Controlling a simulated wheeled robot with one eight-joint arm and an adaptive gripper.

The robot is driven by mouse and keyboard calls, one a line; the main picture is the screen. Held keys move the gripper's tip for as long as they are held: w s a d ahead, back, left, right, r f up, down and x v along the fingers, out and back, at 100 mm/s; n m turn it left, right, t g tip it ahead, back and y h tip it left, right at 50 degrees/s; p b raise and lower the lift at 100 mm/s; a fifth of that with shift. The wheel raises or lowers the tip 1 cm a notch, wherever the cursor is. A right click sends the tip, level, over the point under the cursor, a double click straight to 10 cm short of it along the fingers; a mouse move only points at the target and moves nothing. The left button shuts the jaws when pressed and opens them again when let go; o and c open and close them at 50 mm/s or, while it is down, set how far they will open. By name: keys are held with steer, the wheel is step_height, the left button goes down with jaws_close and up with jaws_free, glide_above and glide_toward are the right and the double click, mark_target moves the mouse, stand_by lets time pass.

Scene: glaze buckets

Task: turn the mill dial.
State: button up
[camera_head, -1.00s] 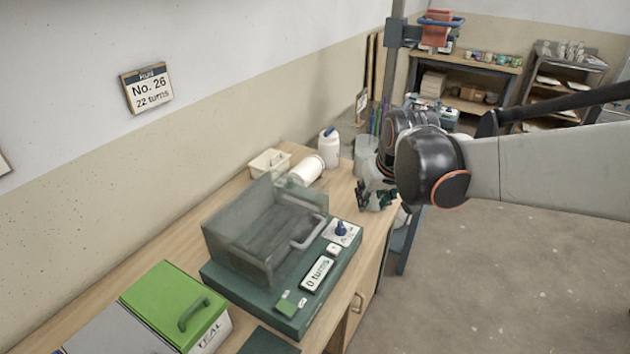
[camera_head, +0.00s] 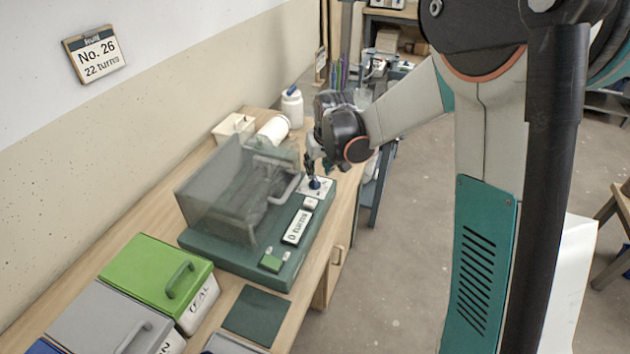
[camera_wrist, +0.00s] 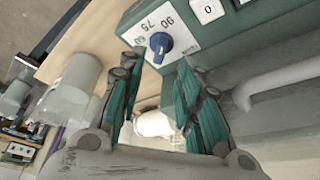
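The mill (camera_head: 190,241) is a dark green base with a clear-walled hood on the wooden bench. Its blue dial (camera_head: 315,183) sits on a white plate at the far right corner of the base. In the wrist view the dial (camera_wrist: 160,43) shows a pointer shape and the numbers 60, 75 and 90 around it. My gripper (camera_head: 313,166) is just above the dial. In the wrist view its teal fingers (camera_wrist: 160,66) are spread apart, one on each side below the dial, with nothing between them. The mill's display (camera_head: 297,227) reads 0 turns.
A wall card (camera_head: 95,53) reads No. 26, 22 turns. A white bottle (camera_head: 291,108), a lying white jar (camera_head: 273,130) and a cream bin (camera_head: 233,128) stand behind the mill. A green-lidded bin (camera_head: 156,279) is in front. The mill's grey handle (camera_head: 286,187) is close to my gripper.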

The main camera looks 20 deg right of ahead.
mark_target(315, 179)
steer(key=b+x, duration=0.2)
steer(key=x, duration=0.4)
steer(key=shift+w+f, duration=0.1)
steer(key=shift+f, duration=0.25)
jaws_close()
